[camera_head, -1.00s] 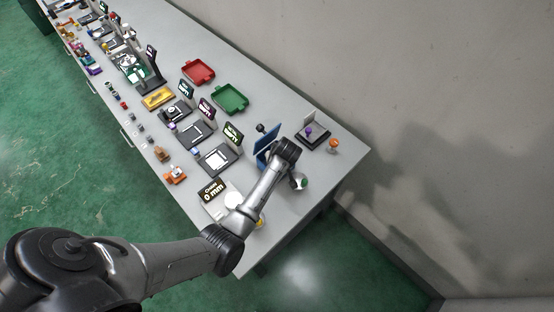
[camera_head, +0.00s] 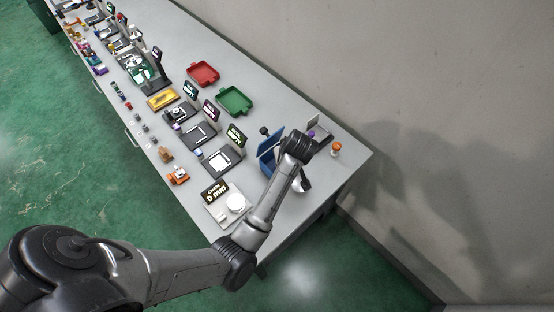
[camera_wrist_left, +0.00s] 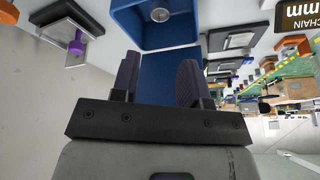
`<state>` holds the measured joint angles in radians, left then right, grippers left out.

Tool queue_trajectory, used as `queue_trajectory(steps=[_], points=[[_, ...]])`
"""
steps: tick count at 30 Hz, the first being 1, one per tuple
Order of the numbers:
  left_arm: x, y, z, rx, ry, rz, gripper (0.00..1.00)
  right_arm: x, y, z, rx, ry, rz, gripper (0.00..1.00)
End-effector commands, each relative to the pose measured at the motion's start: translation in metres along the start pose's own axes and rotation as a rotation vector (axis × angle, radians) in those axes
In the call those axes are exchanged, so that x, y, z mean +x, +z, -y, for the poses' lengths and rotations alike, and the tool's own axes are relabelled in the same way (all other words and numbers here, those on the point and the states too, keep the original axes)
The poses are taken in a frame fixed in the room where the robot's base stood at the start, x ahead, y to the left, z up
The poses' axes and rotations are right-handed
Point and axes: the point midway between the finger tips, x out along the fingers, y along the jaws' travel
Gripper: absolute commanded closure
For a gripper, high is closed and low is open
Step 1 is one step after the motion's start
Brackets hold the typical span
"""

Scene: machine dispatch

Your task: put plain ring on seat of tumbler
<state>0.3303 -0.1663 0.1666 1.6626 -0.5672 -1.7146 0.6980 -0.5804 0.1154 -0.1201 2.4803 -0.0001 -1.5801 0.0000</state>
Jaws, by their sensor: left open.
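Beyond the fingers is a blue box (camera_wrist_left: 125,18), also partly behind my wrist in the head view (camera_head: 267,162). A small round metallic piece (camera_wrist_left: 160,14) shows inside the box; I cannot tell whether it is the plain ring. I cannot identify the tumbler or its seat. My right gripper is not in view.
A purple knob (camera_wrist_left: 77,43) on a dark stand and an orange piece (camera_head: 336,148) are near the bench's right end. A green tray (camera_head: 236,101) and red tray (camera_head: 204,73) lie further back.

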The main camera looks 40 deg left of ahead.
Motion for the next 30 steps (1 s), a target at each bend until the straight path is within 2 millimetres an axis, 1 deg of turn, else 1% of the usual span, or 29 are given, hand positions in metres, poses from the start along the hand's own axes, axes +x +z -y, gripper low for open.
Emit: queue_trajectory(steps=[3,7,8,11,14,16,19,21,24,27,30], points=[[-0.004,0.0,0.0,0.0,0.0,0.001,0.59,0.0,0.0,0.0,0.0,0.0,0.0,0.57],[-0.004,0.002,0.002,0.006,0.0,0.001,0.59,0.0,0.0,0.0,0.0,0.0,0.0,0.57],[-0.003,0.003,0.004,0.013,0.001,0.0,0.59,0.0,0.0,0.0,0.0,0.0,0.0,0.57],[0.005,0.014,0.021,0.069,0.013,-0.006,0.59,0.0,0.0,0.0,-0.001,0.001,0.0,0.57],[0.014,0.036,0.049,0.183,0.041,-0.014,0.59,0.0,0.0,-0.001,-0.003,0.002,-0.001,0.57],[0.017,0.057,0.073,0.294,0.074,-0.02,0.59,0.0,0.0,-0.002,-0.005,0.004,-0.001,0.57],[0.013,0.091,0.106,0.468,0.133,-0.024,0.59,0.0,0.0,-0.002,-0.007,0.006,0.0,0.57],[0.007,0.114,0.126,0.585,0.179,-0.023,0.59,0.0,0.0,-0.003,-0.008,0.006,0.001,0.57],[-0.006,0.144,0.151,0.733,0.242,-0.017,0.59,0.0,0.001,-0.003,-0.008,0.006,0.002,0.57],[-0.021,0.171,0.173,0.861,0.305,-0.007,0.59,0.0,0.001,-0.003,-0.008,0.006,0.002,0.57],[-0.036,0.192,0.189,0.96,0.363,0.003,0.59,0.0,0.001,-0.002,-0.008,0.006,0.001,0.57]])
